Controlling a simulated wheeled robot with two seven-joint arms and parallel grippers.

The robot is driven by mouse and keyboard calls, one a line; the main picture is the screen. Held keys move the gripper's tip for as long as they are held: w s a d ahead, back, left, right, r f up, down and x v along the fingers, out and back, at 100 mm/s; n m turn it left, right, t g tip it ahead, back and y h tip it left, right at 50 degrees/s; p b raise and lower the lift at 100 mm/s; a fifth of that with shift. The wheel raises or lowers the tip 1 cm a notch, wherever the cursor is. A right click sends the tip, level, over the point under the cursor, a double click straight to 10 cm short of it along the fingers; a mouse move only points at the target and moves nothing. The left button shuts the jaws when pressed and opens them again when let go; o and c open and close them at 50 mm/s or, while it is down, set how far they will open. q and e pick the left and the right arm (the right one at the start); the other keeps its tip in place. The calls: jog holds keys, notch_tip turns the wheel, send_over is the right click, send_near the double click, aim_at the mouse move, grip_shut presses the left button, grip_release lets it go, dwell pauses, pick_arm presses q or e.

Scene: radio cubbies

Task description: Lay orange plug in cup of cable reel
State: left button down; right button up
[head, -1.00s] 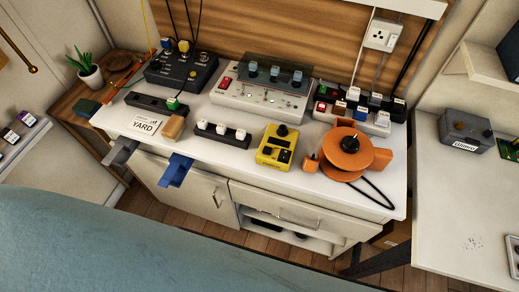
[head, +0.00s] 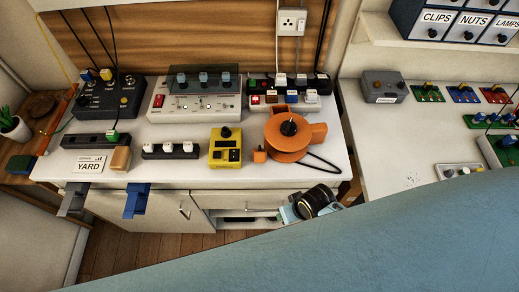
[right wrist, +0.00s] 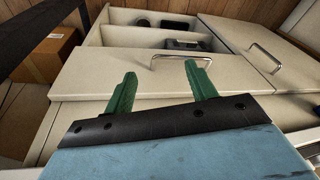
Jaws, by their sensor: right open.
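The orange cable reel (head: 284,147) stands at the right end of the white worktop, with a dark knob-like piece at its top centre. A small orange block (head: 260,156), which looks like the orange plug, is at the reel's left front; I cannot tell if they touch. A black cable runs from the reel's right side. I cannot make out the cup clearly. My right gripper, with green fingers, is open and empty in the right wrist view (right wrist: 160,82), in front of the cabinet's drawer fronts. In the head view my right wrist shows below the worktop's front edge. My left gripper is out of view.
A blue bracket (head: 136,199) and a grey bracket (head: 73,199) jut from the front edge. A drawer handle (right wrist: 180,58) sticks out near my right gripper.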

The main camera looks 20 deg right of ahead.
jog(key=w+a+r+m+g+y+p, duration=0.1)
jog(key=w+a+r, duration=0.4)
jog(key=r, duration=0.5)
jog(key=w+a+r+p, duration=0.1)
jog(key=w+a+r, duration=0.35)
jog(key=r, duration=0.45)
jog(key=w+d+r+m+g+h+p, duration=0.1)
jog(key=w+d+r+m+g+h, duration=0.15)
jog(key=w+r, duration=0.3)
jog(key=b, duration=0.1)
send_over(260, 161)
jog(key=shift+m+t, duration=0.45)
jog(key=f, duration=0.7)
jog(key=shift+w+a, duration=0.3)
jog(key=shift+a, duration=0.05)
jog(key=shift+s+d+f+b, duration=0.15)
jog(key=shift+f+b, duration=0.1)
jog(key=shift+f, duration=1.15)
jog(key=shift+s+d+f+b, duration=0.15)
jog(key=shift+f+b, duration=0.1)
jog(key=shift+f, duration=1.15)
